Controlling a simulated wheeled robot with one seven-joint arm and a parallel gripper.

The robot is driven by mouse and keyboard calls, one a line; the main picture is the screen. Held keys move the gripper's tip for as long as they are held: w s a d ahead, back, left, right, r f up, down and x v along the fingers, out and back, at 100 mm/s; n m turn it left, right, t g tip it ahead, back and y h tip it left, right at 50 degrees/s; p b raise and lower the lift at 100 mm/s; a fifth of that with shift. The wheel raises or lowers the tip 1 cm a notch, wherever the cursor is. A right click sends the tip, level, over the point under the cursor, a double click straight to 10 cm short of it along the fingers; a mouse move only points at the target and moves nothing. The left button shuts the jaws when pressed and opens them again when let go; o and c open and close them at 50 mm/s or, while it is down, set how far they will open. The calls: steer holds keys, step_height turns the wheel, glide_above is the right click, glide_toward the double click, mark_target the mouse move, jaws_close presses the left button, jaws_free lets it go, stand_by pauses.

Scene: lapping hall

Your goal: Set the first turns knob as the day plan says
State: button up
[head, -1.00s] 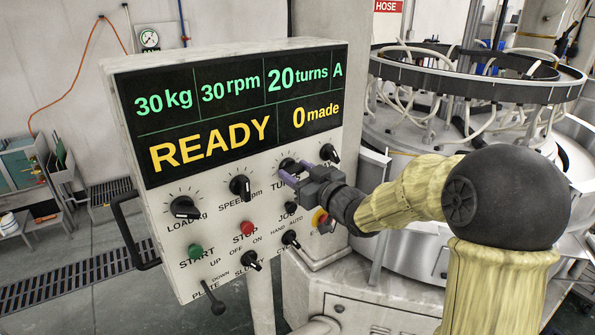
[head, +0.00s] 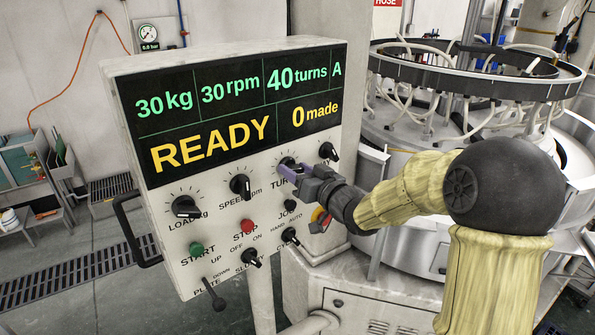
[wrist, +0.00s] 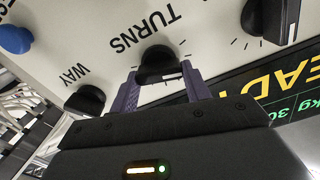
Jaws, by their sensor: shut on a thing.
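The turns knob (wrist: 158,64) is black and sits between the two purple fingers of my gripper (wrist: 160,88) in the wrist view, below the word TURNS. In the head view my gripper (head: 290,172) is at the same knob on the panel, which it mostly covers. My gripper is shut on the knob. The display (head: 238,110) reads 30 kg, 30 rpm, 40 turns, A, with READY and 0 made below. No day plan can be made out in these views.
Close by are the speed knob (head: 240,186), the load knob (head: 186,207) and the knob at upper right (head: 328,151). Below are a green START button (head: 196,249), a red STOP button (head: 247,227) and small switches. The lapping machine (head: 460,75) stands behind my arm.

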steer(key=o, duration=1)
steer(key=shift+s+d+b, duration=0.3)
steer(key=shift+s+d, duration=0.05)
steer(key=shift+d, duration=0.05)
steer(key=b+v, duration=0.4)
steer(key=v, duration=1.2)
steer(key=shift+s, duration=0.3)
